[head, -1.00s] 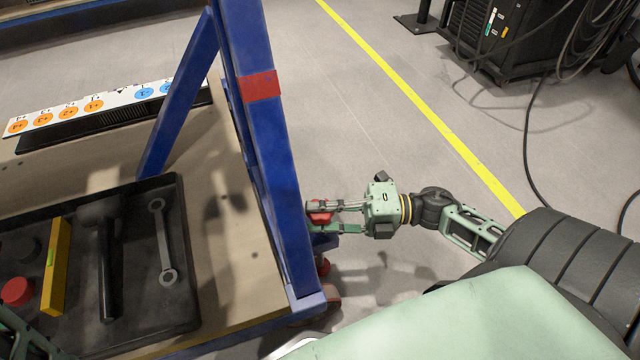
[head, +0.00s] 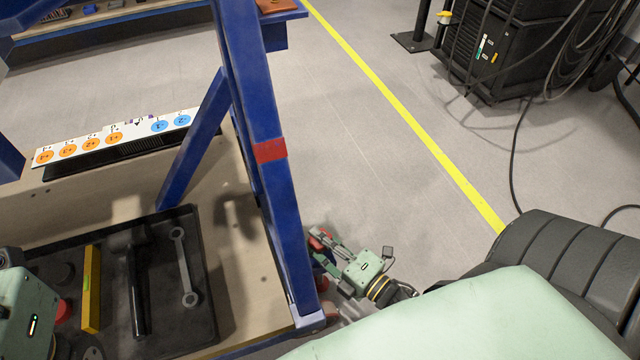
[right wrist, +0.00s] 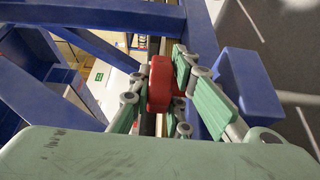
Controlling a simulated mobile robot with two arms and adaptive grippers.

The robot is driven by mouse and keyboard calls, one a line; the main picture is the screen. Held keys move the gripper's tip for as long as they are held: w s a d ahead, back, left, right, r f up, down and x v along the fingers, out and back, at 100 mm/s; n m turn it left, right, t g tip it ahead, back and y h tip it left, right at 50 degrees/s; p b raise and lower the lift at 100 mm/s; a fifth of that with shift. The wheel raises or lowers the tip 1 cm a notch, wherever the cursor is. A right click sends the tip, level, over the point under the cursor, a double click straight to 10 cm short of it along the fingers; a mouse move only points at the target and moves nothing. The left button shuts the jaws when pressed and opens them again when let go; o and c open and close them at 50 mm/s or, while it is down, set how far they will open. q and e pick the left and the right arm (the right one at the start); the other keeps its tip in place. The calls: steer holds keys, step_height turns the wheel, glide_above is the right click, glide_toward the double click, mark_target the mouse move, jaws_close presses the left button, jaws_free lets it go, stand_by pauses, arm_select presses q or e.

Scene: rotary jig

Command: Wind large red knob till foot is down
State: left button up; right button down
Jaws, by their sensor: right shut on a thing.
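The large red knob (right wrist: 160,84) sits between the fingers of my right gripper in the right wrist view. In the head view the knob (head: 317,240) shows only in part, beside the blue post of the frame. My right gripper (head: 322,246) is shut on it, its body slanting down to the right. The green body of my left gripper (head: 22,312) is at the lower left over the dark tray; its fingers are not clear. I cannot make out the foot; the post's lower end (head: 308,312) and my arm cover that area.
A dark tray (head: 205,335) on the wooden bench top holds a wrench (head: 184,265), a yellow bar (head: 91,290) and a black-handled tool. A strip with orange and blue discs (head: 115,137) lies behind. Floor to the right is open up to a black cabinet with cables (head: 500,50).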

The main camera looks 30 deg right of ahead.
steer(key=shift+d+m+h, duration=0.1)
steer(key=shift+m+h, duration=0.6)
steer(key=shift+h, duration=0.4)
steer(key=c, duration=1.6)
jaws_free()
steer(key=shift+c, duration=0.2)
steer(key=shift+s, duration=0.1)
steer(key=s+d, duration=0.1)
steer(key=s, duration=1.1)
steer(key=shift+w, duration=0.1)
